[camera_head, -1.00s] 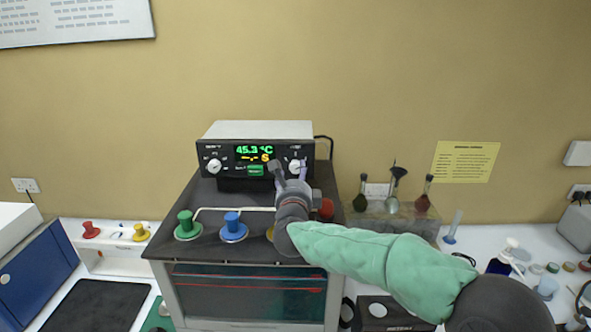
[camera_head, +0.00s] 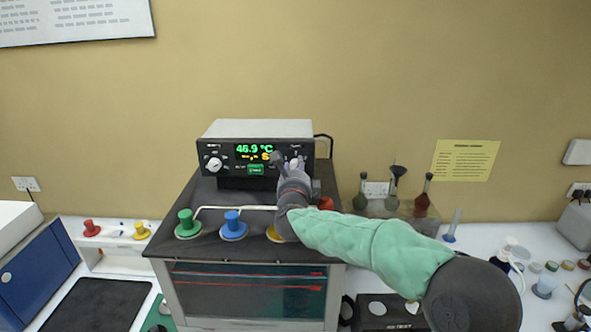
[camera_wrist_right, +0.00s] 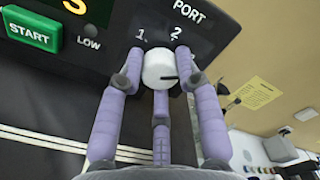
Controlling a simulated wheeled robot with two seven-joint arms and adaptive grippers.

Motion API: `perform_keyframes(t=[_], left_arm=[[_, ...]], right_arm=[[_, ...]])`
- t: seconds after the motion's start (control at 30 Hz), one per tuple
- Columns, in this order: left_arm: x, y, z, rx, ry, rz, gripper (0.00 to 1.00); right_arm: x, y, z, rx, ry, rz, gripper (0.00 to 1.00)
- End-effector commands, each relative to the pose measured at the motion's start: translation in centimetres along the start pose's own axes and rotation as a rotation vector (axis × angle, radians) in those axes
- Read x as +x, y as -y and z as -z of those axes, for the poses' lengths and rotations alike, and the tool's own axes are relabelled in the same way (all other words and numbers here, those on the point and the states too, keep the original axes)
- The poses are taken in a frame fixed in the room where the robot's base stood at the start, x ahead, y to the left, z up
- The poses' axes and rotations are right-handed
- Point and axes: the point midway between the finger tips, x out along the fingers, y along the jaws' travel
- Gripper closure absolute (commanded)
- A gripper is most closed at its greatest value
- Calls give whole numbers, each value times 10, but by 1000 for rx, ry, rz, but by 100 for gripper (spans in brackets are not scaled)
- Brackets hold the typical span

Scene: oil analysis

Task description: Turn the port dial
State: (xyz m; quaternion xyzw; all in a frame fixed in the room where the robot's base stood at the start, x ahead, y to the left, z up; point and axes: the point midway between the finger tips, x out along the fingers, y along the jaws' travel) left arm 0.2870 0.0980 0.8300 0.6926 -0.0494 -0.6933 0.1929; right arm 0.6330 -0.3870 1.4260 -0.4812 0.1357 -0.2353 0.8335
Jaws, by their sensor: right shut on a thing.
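The port dial (camera_wrist_right: 158,68) is a white round knob on the black control panel (camera_wrist_right: 115,20), below the word PORT and the numerals 1 and 2. A dark line on the knob points to the right in the right wrist view. My right gripper (camera_wrist_right: 158,80) is shut on the dial, with fingers at its left, right and lower sides. In the head view my right gripper (camera_head: 287,165) reaches the right end of the instrument (camera_head: 255,130), and the dial (camera_head: 296,162) is partly covered by it. My left gripper is not in view.
A green START button (camera_wrist_right: 33,29) is left of the dial. Below the instrument, green (camera_head: 187,223) and blue (camera_head: 233,223) stoppers stand on the dark bath top, with yellow and red ones partly behind my arm. Flasks (camera_head: 391,203) stand to the right.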

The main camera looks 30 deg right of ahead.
Motion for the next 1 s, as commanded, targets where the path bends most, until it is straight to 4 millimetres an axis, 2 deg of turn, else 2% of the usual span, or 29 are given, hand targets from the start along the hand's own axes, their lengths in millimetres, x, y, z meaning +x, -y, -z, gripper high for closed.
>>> perform_keyframes(t=[0.23, 0.43, 1.0], left_arm=[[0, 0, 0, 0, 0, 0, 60], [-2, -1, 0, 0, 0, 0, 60], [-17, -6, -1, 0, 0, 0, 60]], right_arm=[[0, 0, 0, -32, 0, -1, 98], [0, 0, 0, -132, 0, -1, 98], [0, 0, 0, -648, 0, -3, 98]])
